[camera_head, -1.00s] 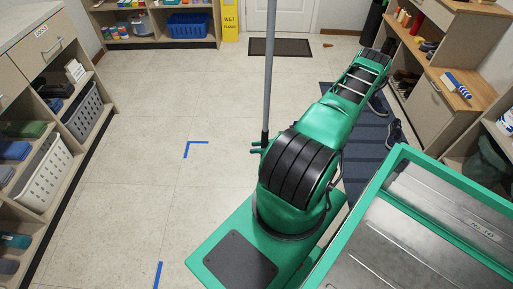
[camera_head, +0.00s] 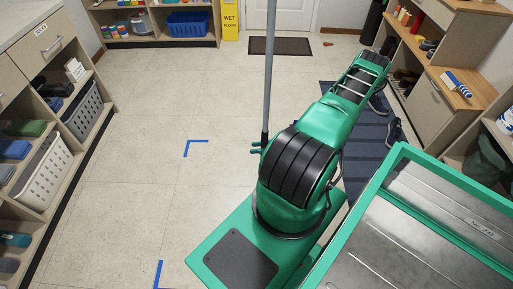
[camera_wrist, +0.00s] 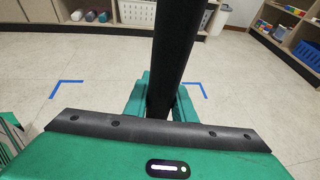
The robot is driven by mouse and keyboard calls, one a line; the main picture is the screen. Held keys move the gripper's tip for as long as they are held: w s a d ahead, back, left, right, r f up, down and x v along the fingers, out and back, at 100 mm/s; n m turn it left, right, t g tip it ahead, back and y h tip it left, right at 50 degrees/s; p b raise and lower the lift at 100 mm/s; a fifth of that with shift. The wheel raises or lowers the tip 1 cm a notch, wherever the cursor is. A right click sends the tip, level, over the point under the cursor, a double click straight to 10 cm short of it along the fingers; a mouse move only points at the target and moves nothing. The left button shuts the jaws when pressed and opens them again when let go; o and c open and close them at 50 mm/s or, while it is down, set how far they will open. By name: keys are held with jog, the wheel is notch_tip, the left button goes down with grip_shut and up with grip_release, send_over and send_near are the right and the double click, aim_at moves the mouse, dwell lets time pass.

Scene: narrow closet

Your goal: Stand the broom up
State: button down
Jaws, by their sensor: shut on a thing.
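The broom shows as a long grey pole (camera_head: 269,70) that stands nearly upright in the head view, its top past the upper edge. Its lower part is a dark sleeve, which fills the middle of the wrist view (camera_wrist: 176,55). My gripper (camera_head: 256,147) is shut on this dark part; its green fingers also show in the wrist view (camera_wrist: 162,98), one on each side of the handle. My arm hides the lower end of the broom in the head view, so I cannot see the bristles or whether they touch the floor.
Blue tape corners (camera_head: 188,147) mark the clear tiled floor left of my arm. Shelves with a white basket (camera_head: 42,176) line the left wall. A wooden shelf unit (camera_head: 430,105) and dark runner (camera_head: 360,140) are at right. A yellow wet-floor sign (camera_head: 230,20) stands at the back.

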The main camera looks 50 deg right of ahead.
jog(key=c, duration=1.4)
grip_release()
jog(key=v, duration=1)
jog(key=shift+s+d, duration=0.25)
jog(key=shift+s+r, duration=0.1)
jog(key=shift+r, duration=0.05)
